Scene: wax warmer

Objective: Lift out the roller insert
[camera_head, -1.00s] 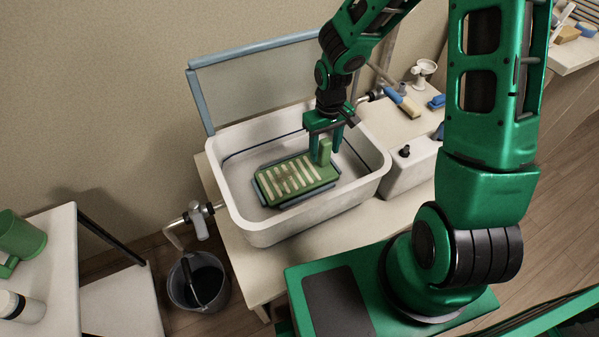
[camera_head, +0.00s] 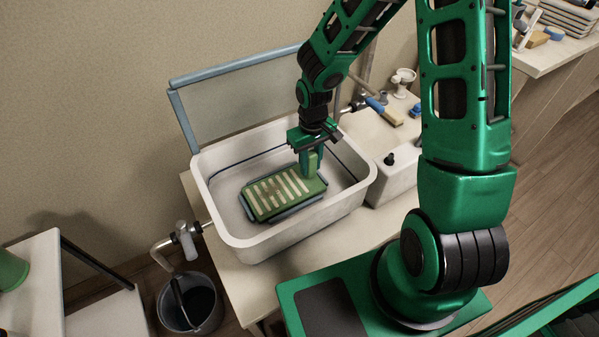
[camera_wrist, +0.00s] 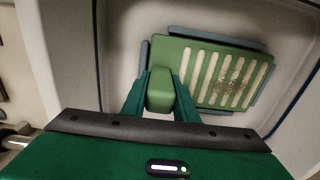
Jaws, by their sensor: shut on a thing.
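The roller insert is a green slatted panel (camera_head: 285,193) with pale slots and an upright green grip block (camera_head: 311,163) at its right end. It lies in the white basin (camera_head: 243,243), with blue-grey strips along its edges. My gripper (camera_head: 309,160) reaches down into the basin and is shut on the grip block. In the wrist view the two fingers (camera_wrist: 160,95) press on either side of the block, and the slatted panel (camera_wrist: 222,75) extends to the right. Brown specks mark the middle slots. I cannot tell whether the panel is clear of the basin floor.
A white box (camera_head: 396,175) adjoins the basin on the right, with a blue-handled brush (camera_head: 384,111) behind. A tap (camera_head: 187,238) and bucket (camera_head: 190,303) are at the front left.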

